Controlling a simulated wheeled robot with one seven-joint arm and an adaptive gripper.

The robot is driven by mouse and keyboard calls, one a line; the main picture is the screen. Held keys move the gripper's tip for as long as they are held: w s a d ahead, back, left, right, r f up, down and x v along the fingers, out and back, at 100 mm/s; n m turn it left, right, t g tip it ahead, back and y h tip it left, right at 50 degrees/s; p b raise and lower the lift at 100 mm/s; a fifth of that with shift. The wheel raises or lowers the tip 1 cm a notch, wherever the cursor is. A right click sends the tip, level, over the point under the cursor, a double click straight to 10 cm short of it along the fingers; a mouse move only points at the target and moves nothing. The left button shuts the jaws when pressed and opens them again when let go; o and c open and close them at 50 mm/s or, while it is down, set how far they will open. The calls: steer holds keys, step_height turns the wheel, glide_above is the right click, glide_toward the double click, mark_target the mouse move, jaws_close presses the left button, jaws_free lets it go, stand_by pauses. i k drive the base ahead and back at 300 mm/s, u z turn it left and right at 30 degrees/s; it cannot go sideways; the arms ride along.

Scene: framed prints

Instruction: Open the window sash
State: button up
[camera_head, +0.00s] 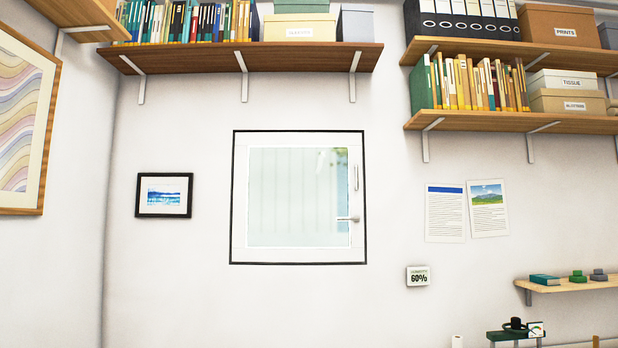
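The window sash (240,195) is a white square frame with a pale pane (295,197), set in a dark surround in the middle of the far wall. It looks closed, flush in its surround. On its right side are a vertical pull handle (356,177) and, lower, a lever handle (348,218) pointing left, roughly level. My gripper does not show in this view.
Wall shelves with books and boxes hang above the window (250,58) and at the right (510,121). A small framed print (164,195) hangs left of the window. A humidity display (418,276) and two papers (467,210) are at the right. The wall below the window is bare.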

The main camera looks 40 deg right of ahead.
mark_target(241, 251)
steer(key=z, duration=0.35)
steer(key=i, duration=0.9)
steer(key=z, duration=0.6)
